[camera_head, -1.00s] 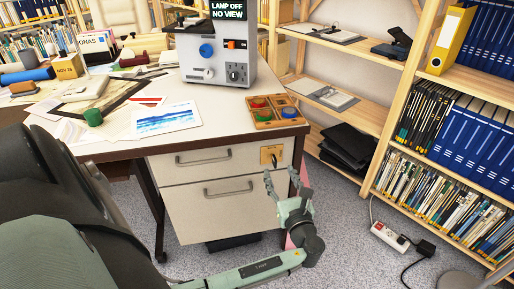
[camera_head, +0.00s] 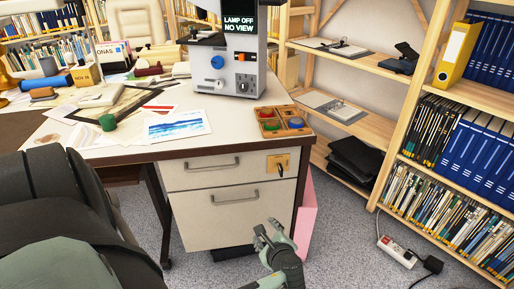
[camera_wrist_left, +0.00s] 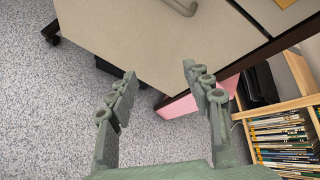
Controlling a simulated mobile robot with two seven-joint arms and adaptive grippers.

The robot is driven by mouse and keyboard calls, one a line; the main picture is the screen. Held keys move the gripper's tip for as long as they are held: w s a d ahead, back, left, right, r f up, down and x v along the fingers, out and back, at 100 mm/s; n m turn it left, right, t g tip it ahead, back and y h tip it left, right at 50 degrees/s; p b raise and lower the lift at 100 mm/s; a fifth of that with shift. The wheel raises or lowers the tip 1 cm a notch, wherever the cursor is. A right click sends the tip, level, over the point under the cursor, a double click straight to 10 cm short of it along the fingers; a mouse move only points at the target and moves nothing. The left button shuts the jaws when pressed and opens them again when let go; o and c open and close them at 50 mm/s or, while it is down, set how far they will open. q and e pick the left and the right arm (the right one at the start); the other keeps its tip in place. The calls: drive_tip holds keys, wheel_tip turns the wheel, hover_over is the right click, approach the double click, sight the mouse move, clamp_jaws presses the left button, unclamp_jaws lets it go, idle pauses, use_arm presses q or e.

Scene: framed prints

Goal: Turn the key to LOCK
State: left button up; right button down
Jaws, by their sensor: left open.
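The lock plate (camera_head: 277,161) is a small yellowish panel at the upper right of the desk's drawer front. The dark key (camera_head: 281,170) sticks out of it; its exact angle is too small to tell. My left gripper (camera_head: 266,230) is open and empty, low in front of the drawers and well below the key, not touching it. In the left wrist view the open fingers (camera_wrist_left: 158,82) point towards the drawer cabinet's lower part, with nothing between them. A sliver of the plate (camera_wrist_left: 284,3) shows at that view's top edge. My right gripper is not in view.
The desk's drawers (camera_head: 222,210) have two metal handles. A pink panel (camera_head: 306,215) stands beside the cabinet. On the desk are a machine reading LAMP OFF, NO VIEW (camera_head: 238,70) and a wooden tray (camera_head: 283,131). Shelves (camera_head: 400,150) stand at right; carpet lies between.

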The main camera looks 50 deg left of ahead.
use_arm(q)
drive_tip(key=s+d+f+n+g+h, duration=0.2)
drive_tip(key=s+d+f+n+h, duration=0.4)
drive_tip(key=s+n, duration=0.4)
drive_tip(key=shift+s+d+f+n+h+b, duration=0.3)
drive_tip(key=shift+d+f+n+h+b, duration=0.1)
drive_tip(key=shift+d+n, duration=0.2)
